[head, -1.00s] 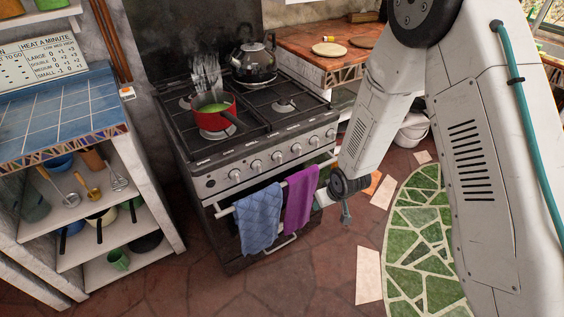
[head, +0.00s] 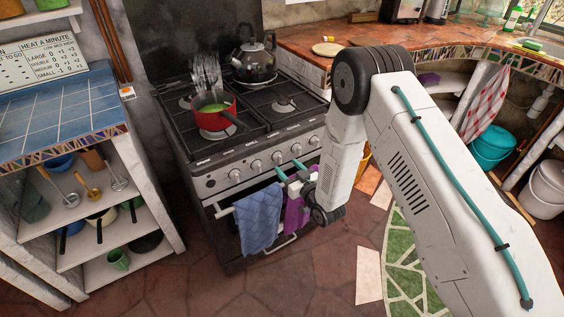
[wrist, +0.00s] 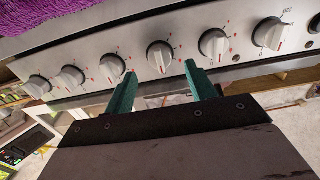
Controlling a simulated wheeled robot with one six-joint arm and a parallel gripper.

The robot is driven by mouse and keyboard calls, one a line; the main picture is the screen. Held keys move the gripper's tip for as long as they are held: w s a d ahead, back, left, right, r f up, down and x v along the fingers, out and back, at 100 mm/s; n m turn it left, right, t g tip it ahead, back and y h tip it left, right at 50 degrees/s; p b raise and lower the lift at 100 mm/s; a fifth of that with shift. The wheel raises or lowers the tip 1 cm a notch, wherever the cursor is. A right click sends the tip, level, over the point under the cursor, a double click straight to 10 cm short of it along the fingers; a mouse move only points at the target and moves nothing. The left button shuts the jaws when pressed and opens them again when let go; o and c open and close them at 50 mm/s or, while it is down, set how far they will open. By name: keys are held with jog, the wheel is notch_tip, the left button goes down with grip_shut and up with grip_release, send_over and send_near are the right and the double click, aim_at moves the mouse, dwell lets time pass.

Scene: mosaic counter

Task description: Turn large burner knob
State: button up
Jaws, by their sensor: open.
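The stove (head: 205,160) has a front panel with a row of several grey-white knobs (head: 256,166), which also fill the wrist view (wrist: 213,43). No label tells me which one is the large burner knob. My gripper (head: 289,168) has two teal fingers, open and empty, just in front of the right half of the panel. In the wrist view, my gripper (wrist: 160,70) points at the panel, and one knob (wrist: 160,56) lies between and just beyond its fingertips. I see no clear contact.
A blue towel (head: 259,220) and a purple towel (head: 294,215) hang from the oven handle close below my gripper. A red pot (head: 229,101) and a kettle (head: 254,62) stand on the stovetop. A shelf unit (head: 150,215) stands left; floor in front is clear.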

aim_at(281, 161)
jog(key=shift+x, duration=2.3)
jog(key=c, duration=1)
jog(key=n, duration=0.5)
jog(key=shift+n, duration=0.4)
jog(key=n, duration=0.5)
jog(key=shift+n, duration=0.4)
